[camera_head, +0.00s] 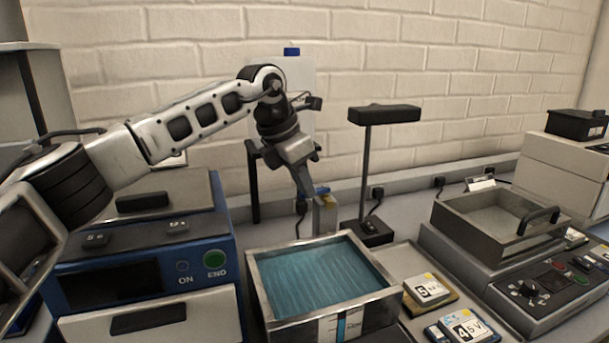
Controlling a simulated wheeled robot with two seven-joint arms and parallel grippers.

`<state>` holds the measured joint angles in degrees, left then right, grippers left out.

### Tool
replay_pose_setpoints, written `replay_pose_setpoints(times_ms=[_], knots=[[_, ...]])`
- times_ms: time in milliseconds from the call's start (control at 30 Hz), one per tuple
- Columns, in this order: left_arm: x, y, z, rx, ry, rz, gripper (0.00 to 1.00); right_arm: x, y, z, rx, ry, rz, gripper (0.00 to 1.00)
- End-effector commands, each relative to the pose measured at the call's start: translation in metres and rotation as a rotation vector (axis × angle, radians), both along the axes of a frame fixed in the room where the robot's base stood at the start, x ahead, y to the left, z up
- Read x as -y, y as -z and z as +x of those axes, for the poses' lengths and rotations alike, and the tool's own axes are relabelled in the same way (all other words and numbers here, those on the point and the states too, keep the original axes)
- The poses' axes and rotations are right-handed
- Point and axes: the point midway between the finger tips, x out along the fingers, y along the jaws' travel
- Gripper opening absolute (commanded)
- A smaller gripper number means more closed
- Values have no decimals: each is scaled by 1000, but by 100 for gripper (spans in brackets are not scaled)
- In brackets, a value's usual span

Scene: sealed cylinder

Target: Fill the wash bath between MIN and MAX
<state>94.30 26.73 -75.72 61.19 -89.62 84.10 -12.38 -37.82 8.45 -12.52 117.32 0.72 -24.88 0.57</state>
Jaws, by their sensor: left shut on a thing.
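The wash bath (259,293) is an open metal tank at the front centre, holding blue liquid (320,275) below its rim. A level window (341,326) with a blue column shows on its front wall, cut by the picture's bottom edge. I cannot read MIN or MAX there. A white container (300,75) with a blue cap stands behind my left arm. The jaws partly hide this part. I cannot make out any flow. My right gripper is not in view.
A blue machine (145,270) with ON and END stands left of the bath. A black lamp-like stand (366,170) rises behind it. Numbered packs (430,289) and a metal-tray unit (490,225) are at the right. A brick wall closes the back.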

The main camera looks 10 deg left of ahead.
Motion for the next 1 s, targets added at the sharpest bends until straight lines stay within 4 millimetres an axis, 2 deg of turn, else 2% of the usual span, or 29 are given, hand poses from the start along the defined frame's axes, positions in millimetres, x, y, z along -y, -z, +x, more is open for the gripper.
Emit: replay_pose_setpoints(times_ms=[33,100,267,567,600,633,667,1000], knots=[[-1,-8,2,-4,40,-1,0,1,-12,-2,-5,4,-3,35],[-3,-7,3,-5,94,-2,0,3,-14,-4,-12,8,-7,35],[-5,-3,6,0,166,0,0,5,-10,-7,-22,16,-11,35],[-5,-2,7,4,173,-1,0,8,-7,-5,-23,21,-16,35],[-5,-2,7,4,172,-1,25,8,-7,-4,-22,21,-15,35],[-5,-2,7,4,172,-1,33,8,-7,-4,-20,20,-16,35],[-5,-2,7,4,172,-1,35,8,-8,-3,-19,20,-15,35],[-6,-4,6,2,170,-1,35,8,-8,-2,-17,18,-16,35]])
